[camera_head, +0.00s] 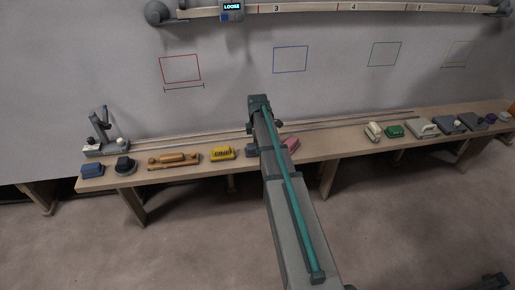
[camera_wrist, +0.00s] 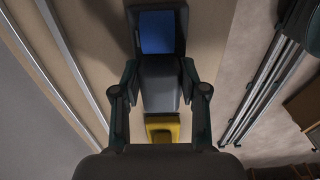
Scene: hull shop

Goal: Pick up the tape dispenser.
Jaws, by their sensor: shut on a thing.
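My gripper (camera_wrist: 160,92) points down at the bench, its two fingers on either side of a dark grey thing (camera_wrist: 160,85) with a blue face. It is shut on this thing, whose far part reaches past the fingers at the top of the wrist view. I cannot tell for certain whether this is the tape dispenser. In the head view a small dark grey shape (camera_head: 252,150) shows at the bench, left of my arm, which hides most of the gripper. Whether the held thing touches the bench is not clear.
A yellow block (camera_head: 222,153) stands close by on the left; it also shows in the wrist view (camera_wrist: 162,129). A pink thing (camera_head: 290,143) is just right of my arm. Rails run along the back of the bench (camera_head: 340,145). Several other things stand at both ends.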

